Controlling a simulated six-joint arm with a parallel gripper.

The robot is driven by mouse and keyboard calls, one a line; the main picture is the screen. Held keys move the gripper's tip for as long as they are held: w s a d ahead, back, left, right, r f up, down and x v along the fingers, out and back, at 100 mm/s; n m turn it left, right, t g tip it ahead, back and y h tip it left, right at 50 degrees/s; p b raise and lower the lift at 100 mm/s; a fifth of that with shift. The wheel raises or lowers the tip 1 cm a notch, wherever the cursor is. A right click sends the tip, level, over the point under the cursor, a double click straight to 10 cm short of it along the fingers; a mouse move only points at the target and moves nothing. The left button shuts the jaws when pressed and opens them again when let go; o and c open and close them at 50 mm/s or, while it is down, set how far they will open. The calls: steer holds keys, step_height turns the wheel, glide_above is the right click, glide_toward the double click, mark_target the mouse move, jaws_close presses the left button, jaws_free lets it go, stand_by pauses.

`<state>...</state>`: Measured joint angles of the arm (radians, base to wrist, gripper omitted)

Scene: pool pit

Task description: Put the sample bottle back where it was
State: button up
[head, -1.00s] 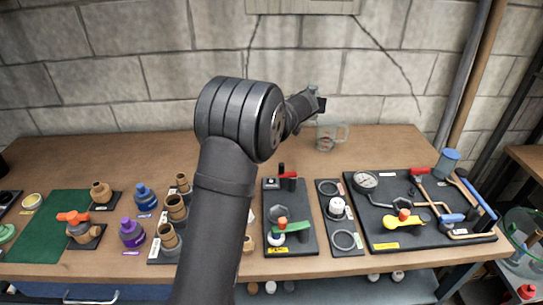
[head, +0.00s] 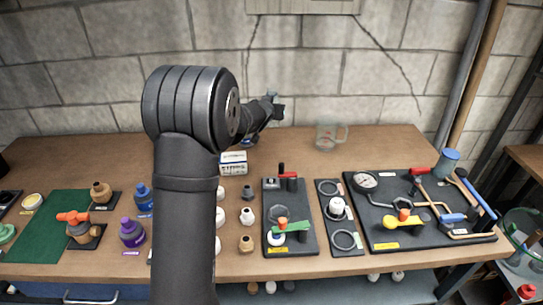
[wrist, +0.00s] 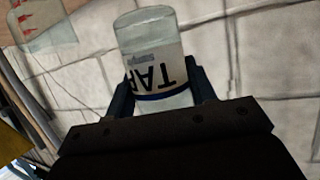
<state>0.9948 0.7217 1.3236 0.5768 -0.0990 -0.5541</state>
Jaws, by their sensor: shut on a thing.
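The sample bottle (wrist: 155,60) is a clear bottle with a white label reading "TAP" and a dark blue line. In the wrist view it stands between the two fingers of my gripper (wrist: 165,90), which is shut on it. In the head view my gripper (head: 277,108) is above the back of the bench, in front of the block wall. Only a small, pale part of the bottle (head: 271,96) shows there. My arm hides part of the bench left of centre.
A clear measuring jug (head: 328,136) stands at the back, right of my gripper. A white labelled box (head: 233,163) and a blue-based item (head: 250,140) are close to my arm. Black tool boards (head: 390,240) fill the right front. Bare wood lies at the back left.

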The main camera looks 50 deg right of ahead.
steer(key=shift+f, duration=7.05)
steer(key=shift+f, duration=0.15)
steer(key=o, duration=1.1)
steer(key=shift+c, duration=0.2)
